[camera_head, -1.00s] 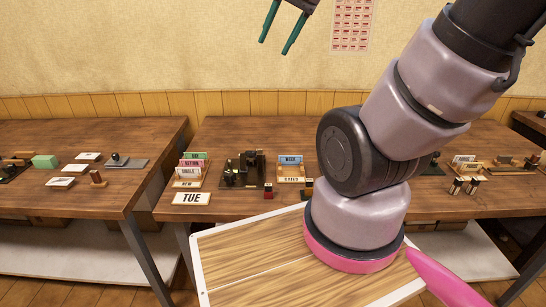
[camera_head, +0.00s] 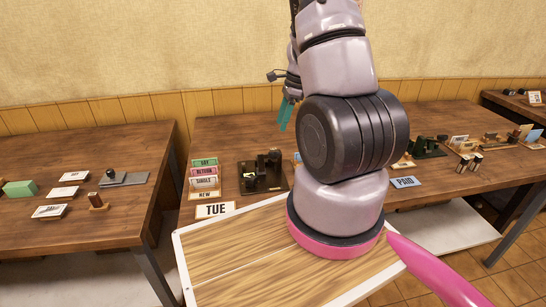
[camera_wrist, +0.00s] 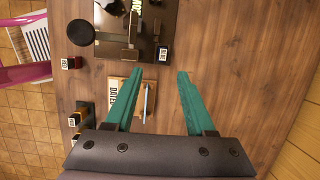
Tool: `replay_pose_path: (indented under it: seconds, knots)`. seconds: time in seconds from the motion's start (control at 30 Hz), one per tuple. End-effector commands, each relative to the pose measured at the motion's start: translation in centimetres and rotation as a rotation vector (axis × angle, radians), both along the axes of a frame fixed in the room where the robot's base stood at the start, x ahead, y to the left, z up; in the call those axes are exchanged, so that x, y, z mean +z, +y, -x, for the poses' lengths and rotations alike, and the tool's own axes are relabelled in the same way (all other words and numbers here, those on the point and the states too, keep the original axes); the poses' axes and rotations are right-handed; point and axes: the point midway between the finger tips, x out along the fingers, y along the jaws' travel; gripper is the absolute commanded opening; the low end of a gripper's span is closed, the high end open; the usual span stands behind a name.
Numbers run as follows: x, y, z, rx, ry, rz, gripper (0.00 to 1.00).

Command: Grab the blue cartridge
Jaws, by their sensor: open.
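A thin blue cartridge (camera_wrist: 149,98) stands on edge in a wooden tray labelled DATES (camera_wrist: 117,84) in the wrist view. It shows between my two teal fingers, nearer the left one. Its lettering cannot be read there. My gripper (camera_wrist: 160,74) is open and empty above the table. I cannot tell the height of the fingertips over the cartridge.
A dark press (camera_head: 263,172) stands by the tray; its base also shows in the wrist view (camera_wrist: 166,20). Coloured cartridges (camera_head: 204,172) stand to its left, above a TUE card (camera_head: 214,210). A blue PAID card (camera_head: 404,182) lies to the right. Bare table lies right of my fingers in the wrist view.

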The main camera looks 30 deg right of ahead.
Motion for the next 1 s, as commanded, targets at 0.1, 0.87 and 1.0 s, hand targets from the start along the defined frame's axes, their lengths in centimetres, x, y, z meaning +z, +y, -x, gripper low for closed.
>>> replay_pose_path:
  seconds: [0.1, 0.87, 1.0]
  knots:
    - [-1.5, -0.3, 0.1, -0.023, 0.018, 0.001, 0.55]
    - [-10.6, 2.2, -1.4, -0.025, 0.017, 0.002, 0.55]
    - [-11.2, 2.4, -1.5, -0.024, 0.016, 0.002, 0.55]
